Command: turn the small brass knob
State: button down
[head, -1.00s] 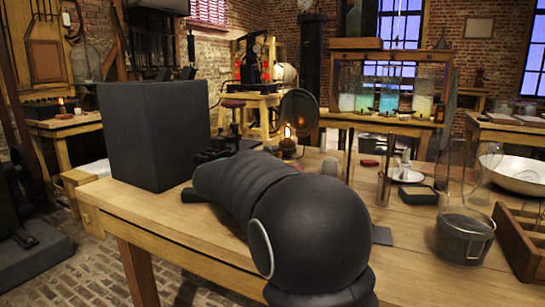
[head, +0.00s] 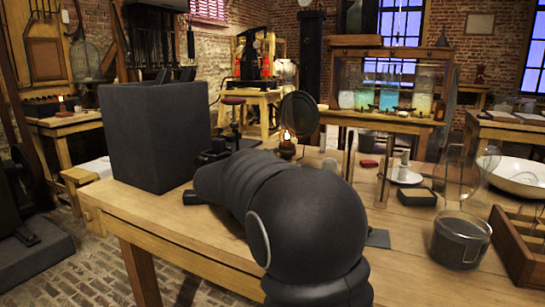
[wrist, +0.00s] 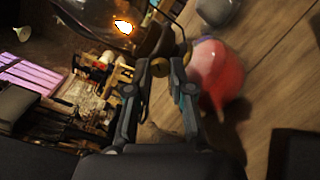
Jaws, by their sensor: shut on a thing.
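An oil lamp (head: 287,147) with a small flame stands on the wooden table, just behind my arm in the head view. In the wrist view the lamp's flame (wrist: 123,27) glows inside the glass at upper left. The small brass knob (wrist: 160,68) shows between the fingertips of my gripper (wrist: 166,66), beside the lamp's burner. The fingers are closed on the knob. The knob is small and blurred, so its turned angle cannot be told. In the head view my arm hides the knob and the fingertips.
A large dark box (head: 155,135) stands left on the table. A dark round disc (head: 300,116) rises behind the lamp. A blurred red object (wrist: 220,70) lies right of my fingers. A dark jar (head: 461,242) and wooden tray (head: 520,248) stand at the right.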

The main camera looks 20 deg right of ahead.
dwell(0.3)
jog(key=c, duration=1)
grip_release()
jog(key=v, duration=1.2)
